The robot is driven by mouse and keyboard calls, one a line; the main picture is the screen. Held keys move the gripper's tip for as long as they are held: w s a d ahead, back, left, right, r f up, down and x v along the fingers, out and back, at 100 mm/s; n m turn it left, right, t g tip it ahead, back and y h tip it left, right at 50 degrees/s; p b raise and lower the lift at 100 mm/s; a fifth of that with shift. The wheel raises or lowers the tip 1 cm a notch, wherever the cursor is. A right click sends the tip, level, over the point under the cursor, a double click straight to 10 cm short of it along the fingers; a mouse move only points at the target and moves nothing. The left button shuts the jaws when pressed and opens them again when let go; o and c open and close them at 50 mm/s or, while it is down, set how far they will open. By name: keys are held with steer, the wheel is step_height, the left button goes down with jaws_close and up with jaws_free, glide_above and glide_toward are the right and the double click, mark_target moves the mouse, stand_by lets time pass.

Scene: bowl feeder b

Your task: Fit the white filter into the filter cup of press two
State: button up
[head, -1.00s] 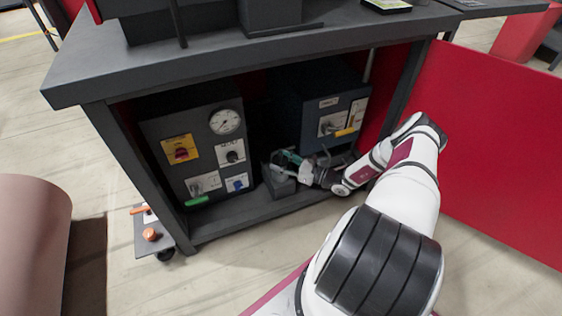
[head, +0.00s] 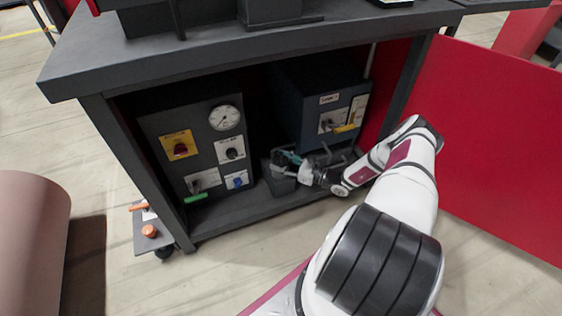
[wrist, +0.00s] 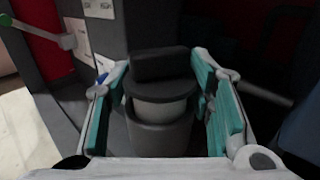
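In the wrist view a white filter (wrist: 160,110) shows as a pale band inside a dark grey cup (wrist: 160,139), under a black round top with a raised block (wrist: 160,64). My gripper (wrist: 161,85) has its teal-padded fingers on either side of this top, with narrow dark gaps visible, so it looks open. Whether a pad touches is hard to tell. The filter looks upright; its seating depth is hidden. In the head view my gripper (head: 287,160) is low inside the cabinet, at a small dark grey block (head: 282,187); the filter cannot be made out there.
A grey panel box (head: 205,150) with a gauge and switches stands left of my gripper. A blue-grey box (head: 312,107) with a yellow-handled switch stands behind it. The cabinet's top (head: 220,55) overhangs, and a red panel (head: 490,150) is on the right.

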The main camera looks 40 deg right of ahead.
steer(key=o, duration=0.4)
steer(key=v, duration=1.2)
steer(key=shift+s+d+f, duration=0.1)
stand_by(0.5)
